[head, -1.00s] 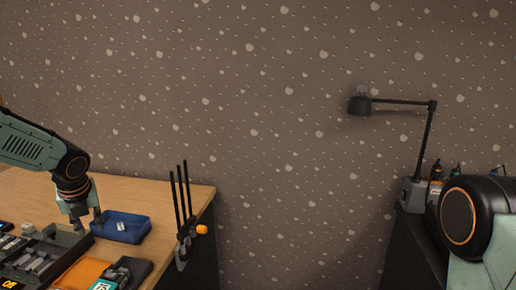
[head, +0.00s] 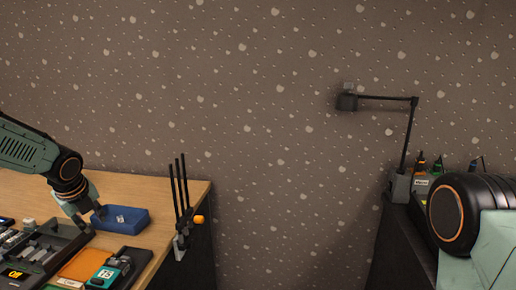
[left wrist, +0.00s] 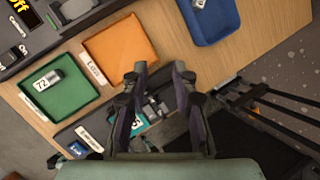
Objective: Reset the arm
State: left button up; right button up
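My left gripper (head: 88,217) hangs over the wooden table in the head view, tilted down to the right, near the blue tray's left side. In the left wrist view its two dark fingers (left wrist: 160,82) are spread apart with nothing held between them. A small device with a teal display (left wrist: 137,121) shows below and between the fingers; I cannot tell its distance. It also shows in the head view (head: 105,276). My right gripper is not in view.
A fader console (head: 42,247) lies left, beside an orange tray (left wrist: 120,48), a green tray (left wrist: 60,97) holding a labelled piece (left wrist: 48,80), and a blue tray (head: 122,221) with a small piece. Black upright rods (head: 181,200) stand at the table's right edge. A lamp (head: 405,150) stands right.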

pick_arm(q)
jog(key=d+f+n+h, duration=0.1)
jog(key=d+n, duration=0.2)
jog(key=d+f+n+t+h, duration=0.1)
jog(key=d+n, duration=0.2)
jog(key=d, duration=0.1)
jog(key=d+f+n+h, duration=0.1)
jog(key=d+f+n, duration=0.1)
jog(key=d+n, duration=0.1)
jog(key=shift+s+d+f+t, duration=0.1)
jog(key=shift+s+d+t, duration=0.1)
jog(key=shift+d+t, duration=0.25)
jog(key=s+d+f+n+h, duration=0.1)
jog(key=s+d+f+n, duration=0.8)
jog(key=d+f+n, duration=0.1)
jog(key=s+d+f+n+g+y, duration=0.1)
jog(key=s+f, duration=0.4)
jog(key=s, duration=1)
jog(key=s+d+f+n+g, duration=0.2)
jog(key=s+f+n+g, duration=0.2)
jog(key=s, duration=1.1)
notch_tip(320, 180, down, 2)
jog(key=shift+s+f+g+y, duration=0.2)
jog(key=shift+s+g+y, duration=0.15)
jog(key=shift+g, duration=0.4)
